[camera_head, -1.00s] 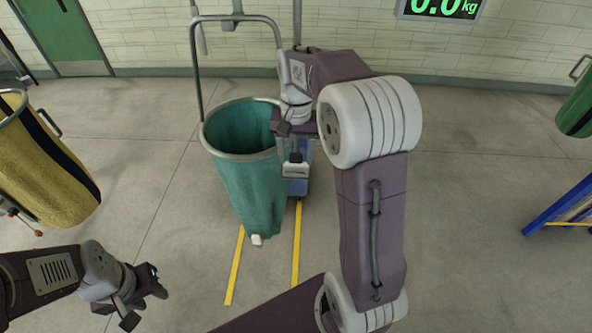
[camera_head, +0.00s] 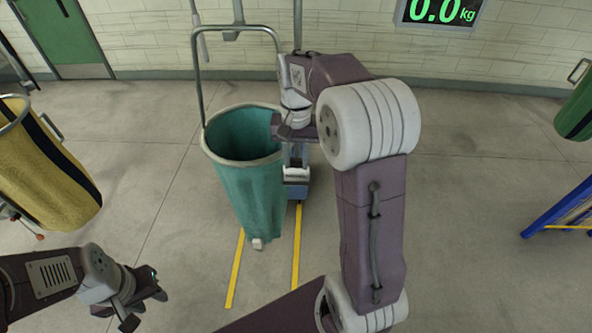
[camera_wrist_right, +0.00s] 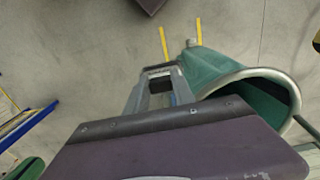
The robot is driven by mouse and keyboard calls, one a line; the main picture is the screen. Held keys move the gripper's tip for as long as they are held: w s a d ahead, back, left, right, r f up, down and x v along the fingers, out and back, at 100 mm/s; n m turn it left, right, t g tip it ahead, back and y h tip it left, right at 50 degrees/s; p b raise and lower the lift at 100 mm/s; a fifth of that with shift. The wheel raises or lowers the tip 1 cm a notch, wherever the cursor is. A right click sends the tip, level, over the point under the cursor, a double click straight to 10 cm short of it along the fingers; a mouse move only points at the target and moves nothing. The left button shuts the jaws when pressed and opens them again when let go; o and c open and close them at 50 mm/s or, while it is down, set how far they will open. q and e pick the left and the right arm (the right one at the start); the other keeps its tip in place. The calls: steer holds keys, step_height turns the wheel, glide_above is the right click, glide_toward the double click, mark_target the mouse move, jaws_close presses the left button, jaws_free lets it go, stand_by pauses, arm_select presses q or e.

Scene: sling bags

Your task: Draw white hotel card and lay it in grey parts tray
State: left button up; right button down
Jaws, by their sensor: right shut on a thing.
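My right gripper (camera_head: 297,178) points down just right of the green sling bag (camera_head: 247,185), near its rim. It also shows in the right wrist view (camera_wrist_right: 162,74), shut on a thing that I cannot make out. I can make out neither a white hotel card nor a grey parts tray.
The green bag hangs from a grey metal frame (camera_head: 195,70) above yellow floor lines (camera_head: 235,270). A yellow-black bag (camera_head: 45,170) hangs at the left, another green bag (camera_head: 578,108) at the right edge. A blue frame (camera_head: 560,208) stands at the right. A display (camera_head: 440,10) reads 0.0 kg.

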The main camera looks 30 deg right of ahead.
steer(key=shift+w+r+p, duration=0.15)
steer(key=shift+r+p, duration=2.4)
steer(key=shift+r, duration=0.4)
step_height(320, 180, up, 3)
steer(key=p, duration=0.2)
steer(key=shift+f+p, duration=0.15)
steer(key=shift+p, duration=0.2)
steer(key=shift+r+p, duration=0.3)
steer(key=shift+r, duration=0.35)
steer(key=shift+f, duration=0.1)
